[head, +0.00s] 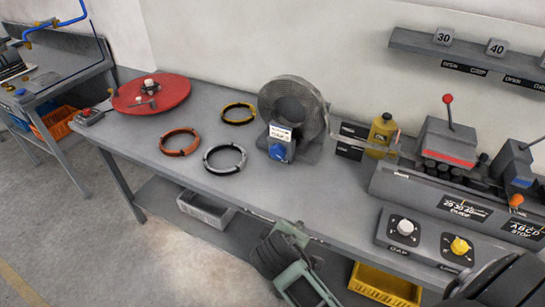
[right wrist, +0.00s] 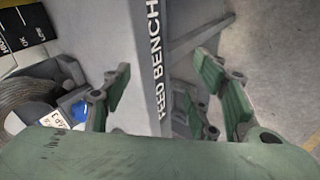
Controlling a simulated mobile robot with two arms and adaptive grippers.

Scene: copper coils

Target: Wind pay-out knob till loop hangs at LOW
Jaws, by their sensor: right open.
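The blue pay-out knob (head: 277,152) is on the front of the grey reel stand, below a small white label and in front of the wire reel (head: 284,92). The knob also shows at the left of the right wrist view (right wrist: 78,110), partly behind a finger. Black level plates (head: 351,152) stand right of the reel; in the right wrist view the plates (right wrist: 22,28) carry small lettering. A thin line crosses near them; the loop's height is unclear. My right gripper (head: 288,255) is open and empty in front of the bench edge, apart from the knob.
Orange (head: 180,142), black (head: 225,158) and yellow (head: 238,113) coils and a red disc (head: 152,93) lie on the bench left of the reel. A yellow bottle (head: 380,134), lever machine (head: 450,140) and knob panel (head: 400,240) occupy the right.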

